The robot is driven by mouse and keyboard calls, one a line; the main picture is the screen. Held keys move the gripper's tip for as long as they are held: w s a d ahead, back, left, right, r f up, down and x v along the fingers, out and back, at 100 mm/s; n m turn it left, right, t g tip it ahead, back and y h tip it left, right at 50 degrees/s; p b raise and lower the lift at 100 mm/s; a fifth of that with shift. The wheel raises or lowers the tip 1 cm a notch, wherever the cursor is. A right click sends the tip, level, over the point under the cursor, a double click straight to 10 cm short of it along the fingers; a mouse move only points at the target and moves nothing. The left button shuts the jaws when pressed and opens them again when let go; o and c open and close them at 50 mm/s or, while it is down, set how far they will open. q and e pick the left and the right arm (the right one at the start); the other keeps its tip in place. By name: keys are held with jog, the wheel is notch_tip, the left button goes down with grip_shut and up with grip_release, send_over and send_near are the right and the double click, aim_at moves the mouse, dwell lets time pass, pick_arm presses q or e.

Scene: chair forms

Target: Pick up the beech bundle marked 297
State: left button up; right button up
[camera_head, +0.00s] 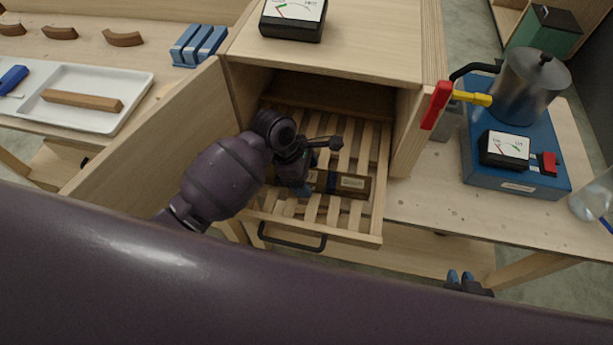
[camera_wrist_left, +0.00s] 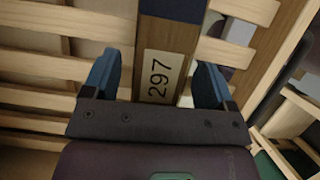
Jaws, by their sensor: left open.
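The beech bundle marked 297 (camera_head: 359,194) lies on the slats of a pulled-out wooden tray (camera_head: 376,215) in the open cabinet. It is a brown bar with a pale label and a dark band. My left gripper (camera_head: 307,180) is over the bundle in the tray. In its wrist view the left gripper (camera_wrist_left: 157,68) is open, with one blue finger on each side of the bundle and visible gaps. My right gripper (camera_head: 461,278) shows only in part at the lower right.
The cabinet door (camera_head: 150,140) stands open at the left. The tray has a black handle (camera_head: 292,241) at its front. A blue box (camera_head: 500,180) with a meter and a metal pot (camera_head: 528,88) stand at the right. A white tray (camera_head: 112,84) holds a wooden bar.

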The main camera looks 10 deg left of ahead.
pick_arm(q)
jog(key=shift+d+f, duration=0.1)
jog(key=shift+f, duration=0.1)
jog(key=shift+r, duration=0.1)
jog(key=c, duration=1.2)
